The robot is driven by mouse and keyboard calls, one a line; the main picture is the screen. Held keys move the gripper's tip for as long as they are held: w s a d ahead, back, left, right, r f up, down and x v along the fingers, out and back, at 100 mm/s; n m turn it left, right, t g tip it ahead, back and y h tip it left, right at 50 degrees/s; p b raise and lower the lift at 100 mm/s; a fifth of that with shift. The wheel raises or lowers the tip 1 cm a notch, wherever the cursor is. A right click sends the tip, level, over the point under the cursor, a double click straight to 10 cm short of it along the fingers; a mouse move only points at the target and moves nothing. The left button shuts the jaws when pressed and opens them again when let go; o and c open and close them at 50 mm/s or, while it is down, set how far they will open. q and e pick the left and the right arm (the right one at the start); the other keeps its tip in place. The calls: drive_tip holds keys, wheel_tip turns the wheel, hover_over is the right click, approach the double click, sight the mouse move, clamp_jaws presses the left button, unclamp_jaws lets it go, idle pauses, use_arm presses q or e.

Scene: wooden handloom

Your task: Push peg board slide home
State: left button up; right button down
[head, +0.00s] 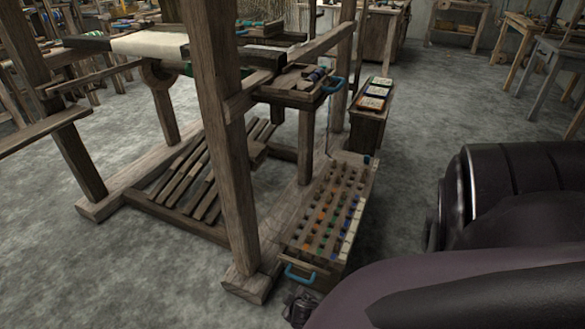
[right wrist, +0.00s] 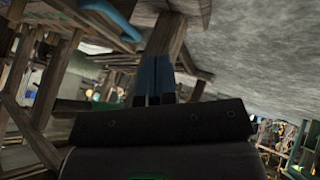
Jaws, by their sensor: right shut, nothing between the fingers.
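The peg board slide (head: 333,212) is a low wooden board with rows of pegs and coloured spools, on the floor beside the loom's right-hand post. A light blue handle (head: 300,274) is on its near end. My right gripper (head: 300,306) is a small dark shape at the bottom of the head view, just in front of that handle and partly hidden by my arm. Whether it touches the board cannot be told. In the right wrist view its blue fingers (right wrist: 154,78) are together with nothing between them. My left gripper is out of view.
The wooden loom (head: 225,130) has a thick upright post left of the board and treadles (head: 195,180) below. A small tray with another blue handle (head: 334,85) juts from the loom. A box (head: 367,122) with cards stands behind the board. Grey floor to the right is open.

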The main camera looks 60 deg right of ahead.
use_arm(q)
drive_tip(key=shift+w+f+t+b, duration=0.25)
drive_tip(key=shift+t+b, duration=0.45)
drive_tip(key=shift+b, duration=1.4)
use_arm(e)
drive_tip(key=w+d+f, duration=0.4)
drive_tip(key=d+f, duration=0.2)
drive_tip(key=d, duration=0.2)
